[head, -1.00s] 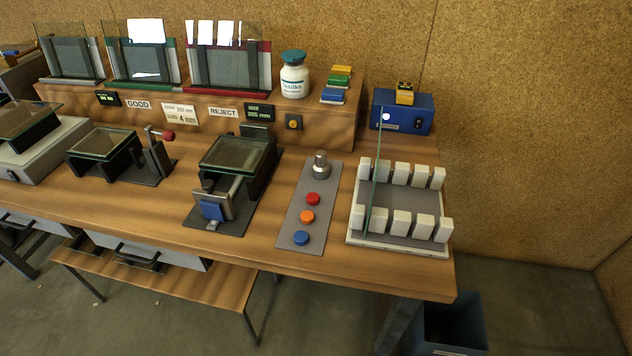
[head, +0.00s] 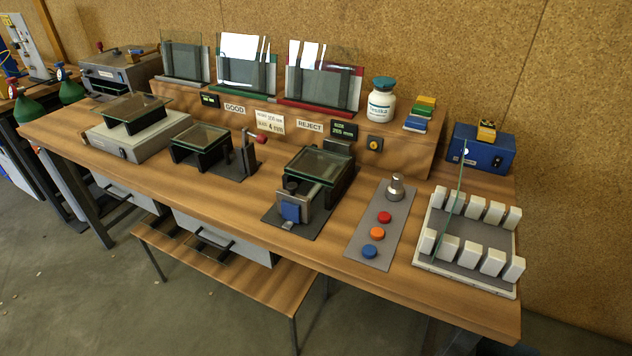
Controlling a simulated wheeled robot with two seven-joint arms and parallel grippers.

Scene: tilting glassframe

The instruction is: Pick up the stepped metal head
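The stepped metal head (head: 396,187) is a small silvery piece with a narrower top. It stands upright at the back end of a grey strip (head: 368,252) on the wooden bench. A red, an orange and a blue button-like disc (head: 373,251) lie in a row in front of it on the same strip. Neither of my grippers shows in the head view, and nothing touches the metal head.
To its right is a tray with white blocks and an upright glass pane (head: 459,190). To its left is a black fixture with a glass plate (head: 320,165). A white jar (head: 381,100) and a blue box (head: 481,148) stand behind. A low wooden shelf (head: 230,262) juts out in front.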

